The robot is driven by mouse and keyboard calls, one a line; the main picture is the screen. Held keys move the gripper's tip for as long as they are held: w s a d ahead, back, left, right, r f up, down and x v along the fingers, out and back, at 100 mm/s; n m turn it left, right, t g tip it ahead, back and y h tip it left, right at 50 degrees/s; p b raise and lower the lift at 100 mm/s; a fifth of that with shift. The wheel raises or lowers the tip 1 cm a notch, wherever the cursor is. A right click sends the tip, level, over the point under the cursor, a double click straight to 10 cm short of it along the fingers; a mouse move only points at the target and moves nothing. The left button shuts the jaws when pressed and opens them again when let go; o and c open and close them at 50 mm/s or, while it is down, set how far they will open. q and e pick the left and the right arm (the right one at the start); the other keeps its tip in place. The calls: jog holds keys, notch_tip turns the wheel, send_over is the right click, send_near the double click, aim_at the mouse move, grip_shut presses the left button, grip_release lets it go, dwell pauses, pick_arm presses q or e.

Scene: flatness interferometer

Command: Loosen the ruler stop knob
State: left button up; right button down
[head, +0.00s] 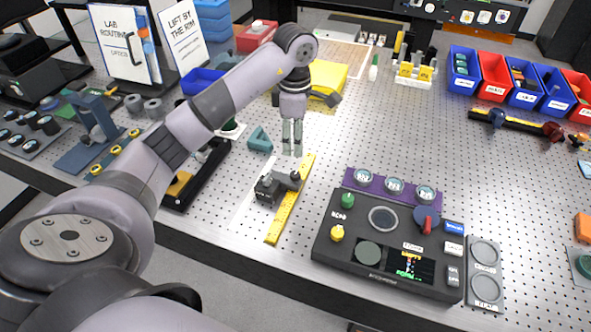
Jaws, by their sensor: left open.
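A yellow ruler (283,220) lies slantwise on the perforated metal table, left of the dark instrument. A small black ruler stop (268,188) sits against the ruler's left side. A dark knob (295,176) shows at its upper right end, over the ruler's edge; its details are too small to make out. My left gripper (292,152) points down just behind the stop and the ruler's far end. It is open and empty, with its fingers close together, apart from the knob. My right gripper is not in view.
A dark instrument console (350,272) with knobs and a screen stands at the front right. A teal bracket (259,140) lies left of my gripper. Blue and red bins (494,76) stand at the back right. The table's middle right is largely clear.

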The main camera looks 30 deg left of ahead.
pick_arm(q)
jog(key=p, duration=0.2)
send_over(295, 174)
notch_tip(295, 174, down, 7)
notch_tip(295, 174, down, 4)
jog(key=shift+r, duration=0.2)
jog(key=shift+f, duration=0.45)
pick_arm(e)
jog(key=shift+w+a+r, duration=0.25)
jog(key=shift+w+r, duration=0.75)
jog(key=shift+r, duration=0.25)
pick_arm(q)
jog(key=c, duration=0.5)
grip_shut()
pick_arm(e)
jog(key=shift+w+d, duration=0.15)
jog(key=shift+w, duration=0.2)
